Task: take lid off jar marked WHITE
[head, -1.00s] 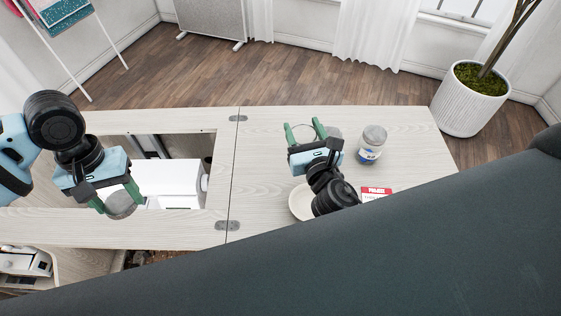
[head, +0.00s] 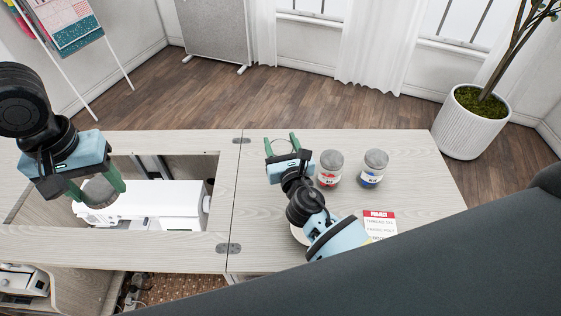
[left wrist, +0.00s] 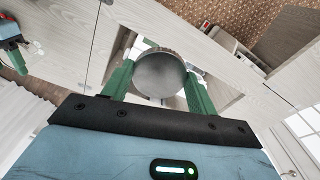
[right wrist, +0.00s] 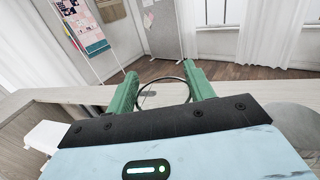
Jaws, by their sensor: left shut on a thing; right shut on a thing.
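My left gripper (head: 96,188) is shut on a round grey lid (head: 99,191) and holds it above the white sewing machine in the cabinet opening. The lid also shows between the green fingers in the left wrist view (left wrist: 160,74). My right gripper (head: 282,144) is shut around a clear round glass jar on the right tabletop. In the right wrist view the rim of this jar (right wrist: 163,82) shows as an open ring between the fingers, with no lid on it. Its label is hidden, so I cannot read WHITE on it.
A red-labelled jar (head: 330,169) and a blue-labelled jar (head: 373,168), both lidded, stand right of my right gripper. A printed card (head: 380,224) lies in front of them. A pale dish (head: 298,235) is partly hidden by my right arm. The sewing machine (head: 160,205) sits in the opening.

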